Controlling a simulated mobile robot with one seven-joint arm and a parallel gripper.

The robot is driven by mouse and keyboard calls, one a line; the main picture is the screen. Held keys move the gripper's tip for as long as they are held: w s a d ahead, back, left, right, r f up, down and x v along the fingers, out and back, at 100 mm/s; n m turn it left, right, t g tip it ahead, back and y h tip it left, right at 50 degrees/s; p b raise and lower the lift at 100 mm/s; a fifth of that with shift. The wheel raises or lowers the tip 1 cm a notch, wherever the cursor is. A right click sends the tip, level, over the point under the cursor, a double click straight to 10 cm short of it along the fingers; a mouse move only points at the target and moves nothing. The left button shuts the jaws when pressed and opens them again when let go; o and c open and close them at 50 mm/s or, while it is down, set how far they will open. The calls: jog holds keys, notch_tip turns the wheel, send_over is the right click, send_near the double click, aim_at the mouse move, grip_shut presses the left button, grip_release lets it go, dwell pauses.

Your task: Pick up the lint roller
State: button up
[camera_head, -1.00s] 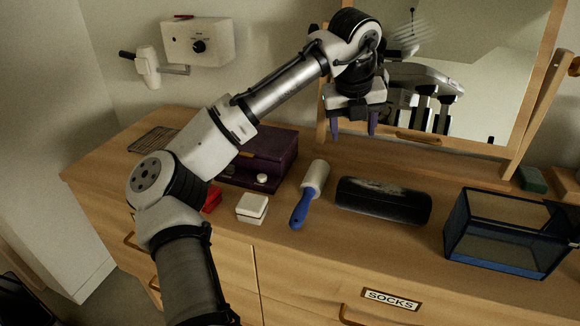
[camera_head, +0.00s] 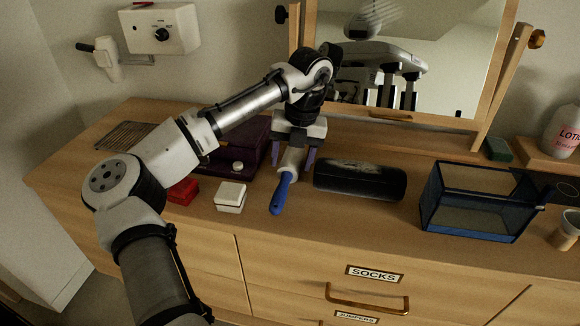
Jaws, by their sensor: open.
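The lint roller lies on the wooden dresser top, with its blue handle (camera_head: 281,193) toward the front edge and its white roller head (camera_head: 292,161) toward the mirror. My gripper (camera_head: 293,160) points down over the white head, with one purple finger on each side of it. The fingers are apart and the gripper is open. The gripper body hides the far end of the roller head. I cannot tell whether the fingers touch the roller.
A black case (camera_head: 360,182) lies close to the right. A white box (camera_head: 230,197), a red box (camera_head: 183,191) and a purple box (camera_head: 247,141) are to the left. A glass tank (camera_head: 475,205) stands farther right. The mirror (camera_head: 420,50) stands behind.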

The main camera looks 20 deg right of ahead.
aim_at(288, 172)
jog(key=f, duration=0.4)
jog(key=shift+w+a, duration=0.2)
jog(key=shift+a, duration=0.15)
jog(key=c, duration=0.8)
notch_tip(288, 172, up, 20)
jog(key=shift+r+p, duration=0.1)
jog(key=shift+p, duration=0.6)
jog(key=o, duration=0.5)
jog(key=shift+c, duration=0.2)
jog(key=c, duration=0.3)
